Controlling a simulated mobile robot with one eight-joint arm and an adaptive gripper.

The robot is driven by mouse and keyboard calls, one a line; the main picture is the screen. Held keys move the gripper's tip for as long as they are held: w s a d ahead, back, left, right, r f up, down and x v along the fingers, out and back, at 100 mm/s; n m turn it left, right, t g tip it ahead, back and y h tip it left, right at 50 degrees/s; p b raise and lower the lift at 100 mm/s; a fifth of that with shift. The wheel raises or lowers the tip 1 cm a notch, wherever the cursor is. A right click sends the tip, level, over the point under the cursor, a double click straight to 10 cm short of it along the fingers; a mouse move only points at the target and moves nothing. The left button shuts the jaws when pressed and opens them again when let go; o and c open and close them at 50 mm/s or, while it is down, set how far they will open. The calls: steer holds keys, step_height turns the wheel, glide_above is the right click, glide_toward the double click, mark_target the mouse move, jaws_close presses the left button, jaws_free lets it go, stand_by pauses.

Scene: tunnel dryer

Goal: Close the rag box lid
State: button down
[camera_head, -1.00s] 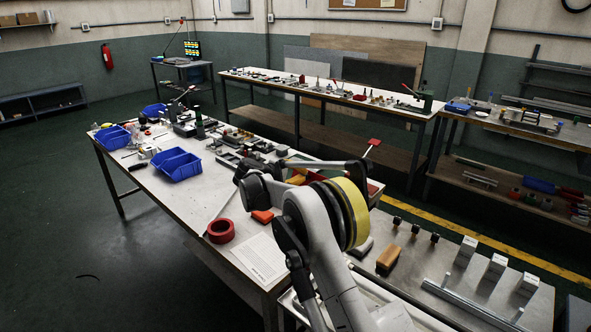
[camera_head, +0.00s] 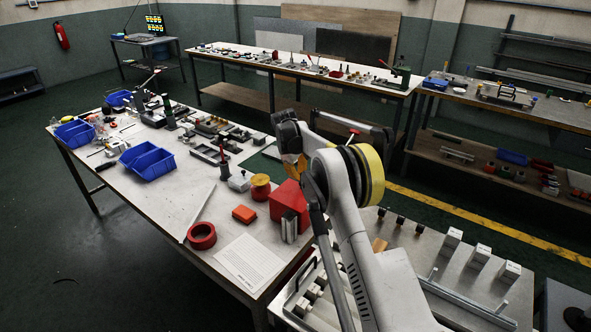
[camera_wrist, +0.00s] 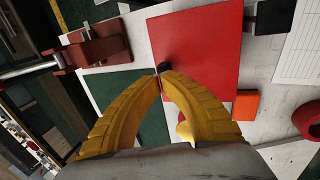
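The red rag box (camera_head: 288,203) stands on the near right part of the long workbench, partly behind my arm. My gripper (camera_head: 296,172) points down just above it. In the wrist view, a broad flat red face of the box (camera_wrist: 205,50) lies beyond my gripper (camera_wrist: 160,79). The yellow fingers curve together and their tips meet, with nothing clearly held. A small dark round piece (camera_wrist: 165,67) shows right at the tips; I cannot tell whether they touch it. I cannot tell which part of the red surface is the lid.
Blue bins (camera_head: 150,161) sit farther left.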

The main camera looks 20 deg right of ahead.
steer(key=shift+x, duration=1.15)
steer(key=shift+w, duration=0.1)
step_height(320, 180, up, 14)
steer(key=p, duration=0.4)
steer(key=s+a+r+m+t+b, duration=0.15)
steer(key=s+a+r, duration=0.25)
steer(key=s+r, duration=0.55)
steer(key=s+a+r+m+t+y+b, duration=0.1)
steer(key=s+r, duration=0.2)
steer(key=s, duration=0.3)
steer(key=s+a+r+m+b, duration=0.1)
steer(key=s+a+r, duration=0.1)
steer(key=s, duration=0.5)
steer(key=s+a+f+m, duration=0.1)
steer(key=s+f, duration=0.2)
steer(key=s, duration=0.5)
steer(key=s+a+f+m+t+y+b, duration=0.1)
steer(key=s+f, duration=0.3)
steer(key=s, duration=0.5)
steer(key=s+a+f+m+t+b, duration=0.1)
steer(key=s+a+f, duration=0.1)
steer(key=s, duration=0.6)
steer(key=shift+s+f+m+y, duration=0.2)
steer(key=shift+f+m+y, duration=0.2)
steer(key=shift+f, duration=0.35)
steer(key=shift+t, duration=0.25)
